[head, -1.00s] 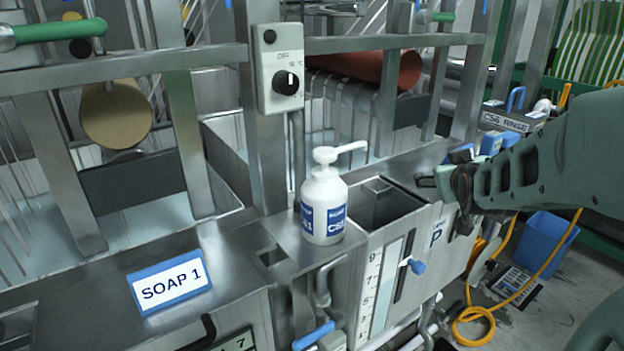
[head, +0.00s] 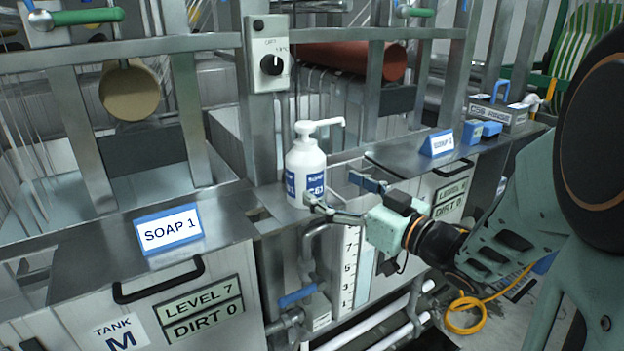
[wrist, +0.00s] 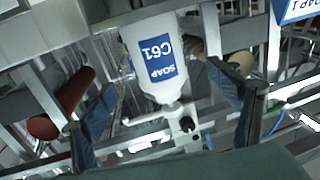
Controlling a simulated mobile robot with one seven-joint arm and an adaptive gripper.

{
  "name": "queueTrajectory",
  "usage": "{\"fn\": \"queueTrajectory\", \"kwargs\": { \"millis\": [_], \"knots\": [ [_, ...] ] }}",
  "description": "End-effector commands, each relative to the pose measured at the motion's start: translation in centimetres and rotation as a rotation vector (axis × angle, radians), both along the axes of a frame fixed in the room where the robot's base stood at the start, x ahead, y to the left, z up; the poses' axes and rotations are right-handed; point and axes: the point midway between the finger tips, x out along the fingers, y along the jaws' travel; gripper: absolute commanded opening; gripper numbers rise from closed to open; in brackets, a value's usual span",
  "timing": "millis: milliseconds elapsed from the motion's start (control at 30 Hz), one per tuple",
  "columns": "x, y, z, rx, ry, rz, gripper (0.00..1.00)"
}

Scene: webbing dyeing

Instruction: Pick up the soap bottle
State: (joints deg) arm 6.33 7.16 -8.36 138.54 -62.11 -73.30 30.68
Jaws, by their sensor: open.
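The soap bottle (head: 305,165) is white with a blue label and a white pump top. It stands upright on the steel ledge between the tanks in the head view. My gripper (head: 338,192) is open at the bottle's right side, with one finger overlapping its lower right edge in the picture. In the wrist view the bottle (wrist: 150,45) appears upside down, between the two spread fingers of my gripper (wrist: 162,85). Both fingers look apart from the bottle there. The gripper holds nothing.
A SOAP 1 sign (head: 168,229) stands on the tank top to the left, and another blue-framed sign (head: 437,144) to the right. A steel post and a control box (head: 267,55) rise behind the bottle. A blue-handled valve (head: 297,297) and pipes lie below.

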Motion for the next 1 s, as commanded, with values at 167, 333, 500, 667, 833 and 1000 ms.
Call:
{"fn": "queueTrajectory", "kwargs": {
  "millis": [167,333,500,667,833,1000],
  "knots": [
    [2.1,2.0,-0.2,-0.002,-0.001,0.001,0.82],
    [3.0,2.8,-0.2,-0.002,-0.001,-0.002,0.82],
    [4.6,4.2,-1.4,-0.001,0.001,0.001,0.82],
    [6.3,5.6,-1.5,-0.003,-0.003,-0.001,0.82],
    [6.9,6.1,-1.5,-0.003,-0.003,-0.004,0.82],
    [6.9,6.0,-1.5,-0.003,-0.001,-0.004,0.81]
  ]
}}
